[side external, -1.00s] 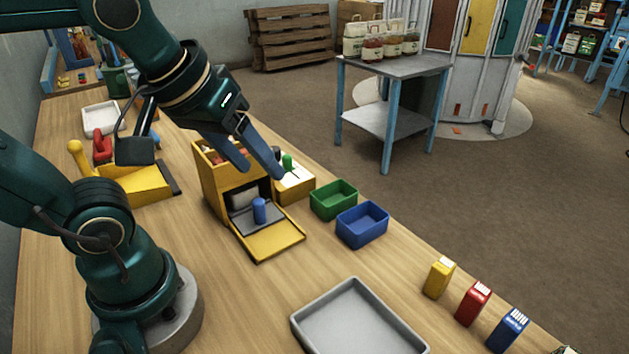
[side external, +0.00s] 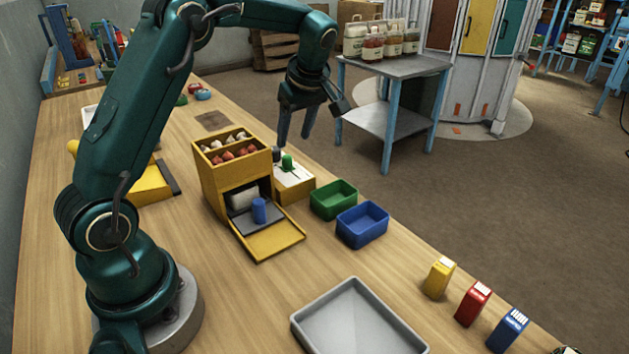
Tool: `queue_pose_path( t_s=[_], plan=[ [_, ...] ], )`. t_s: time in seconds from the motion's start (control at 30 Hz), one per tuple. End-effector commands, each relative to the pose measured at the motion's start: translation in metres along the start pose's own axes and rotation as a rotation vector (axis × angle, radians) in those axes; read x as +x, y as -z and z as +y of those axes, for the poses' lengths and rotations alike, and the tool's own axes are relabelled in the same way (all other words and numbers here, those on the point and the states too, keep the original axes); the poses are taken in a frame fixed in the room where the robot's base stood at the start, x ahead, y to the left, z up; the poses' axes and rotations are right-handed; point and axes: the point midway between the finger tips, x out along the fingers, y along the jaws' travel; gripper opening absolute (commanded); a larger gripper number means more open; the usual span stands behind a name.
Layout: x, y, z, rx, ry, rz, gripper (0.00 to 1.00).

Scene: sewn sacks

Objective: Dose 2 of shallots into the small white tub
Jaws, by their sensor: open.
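My gripper (side external: 295,138) points down with its two fingers apart and empty, above and behind the low yellow-and-white box, near the table's far edge. Reddish-brown bulbs (side external: 228,155), which look like the shallots, lie in a top compartment of the yellow dispenser box (side external: 215,190). Pale bulbs (side external: 238,138) lie in the compartment behind them. A small white object (side external: 243,198) sits inside the dispenser's lower opening, behind a blue cylinder (side external: 259,210). I cannot tell whether this white object is the tub, or what it contains.
The low yellow-and-white box (side external: 293,180) with a green knob stands beside the dispenser. Green (side external: 333,200) and blue (side external: 361,225) bins stand to its right. A grey tray (side external: 357,322) lies in front. Yellow, red and blue packets stand at the right edge. Table between dispenser and tray is clear.

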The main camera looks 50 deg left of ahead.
Motion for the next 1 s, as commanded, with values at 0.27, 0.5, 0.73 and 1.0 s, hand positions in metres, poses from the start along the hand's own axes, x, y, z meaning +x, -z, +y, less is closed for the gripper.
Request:
queue_pose_path(
  t_s=[0.27,0.5,0.73,1.0],
  plan=[
    [0.033,-0.002,-0.006,0.003,0.039,-0.011,0.57],
    [0.059,-0.002,-0.007,0.004,0.037,-0.011,0.57],
    [0.064,-0.002,-0.006,0.004,0.033,-0.011,0.57],
    [0.063,-0.002,-0.006,0.004,0.033,-0.011,0.00]
  ],
)
